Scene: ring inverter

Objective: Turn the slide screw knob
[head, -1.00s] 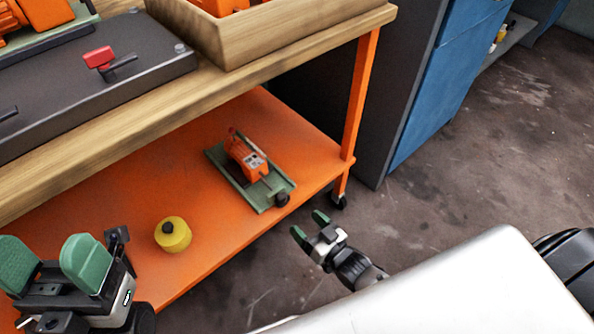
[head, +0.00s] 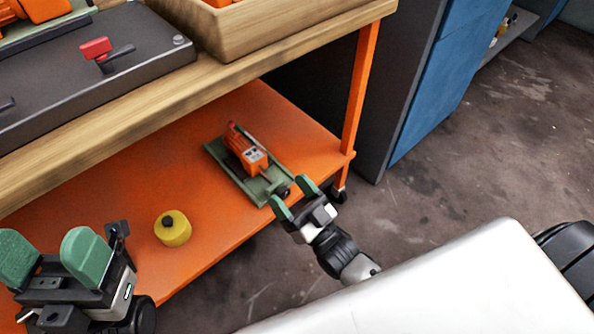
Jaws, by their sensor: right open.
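A green slide base (head: 258,184) carrying an orange motor unit (head: 244,148) lies on the orange lower shelf. Its dark screw knob (head: 284,191) is at the near right end, partly hidden by my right gripper. My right gripper (head: 293,196) is open, its two green fingertips one to each side of the knob in the picture. I cannot tell whether they touch it. My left gripper (head: 48,260) is at the lower left, its two green fingers wide apart and nothing between them.
A yellow round container (head: 172,229) stands on the orange shelf (head: 130,200). The wooden tabletop (head: 120,110) overhangs the shelf. An orange table leg (head: 361,90) stands right of the slide, beside a blue cabinet (head: 445,80). A wooden tray (head: 270,30) and a dark plate with a red-handled lever are above.

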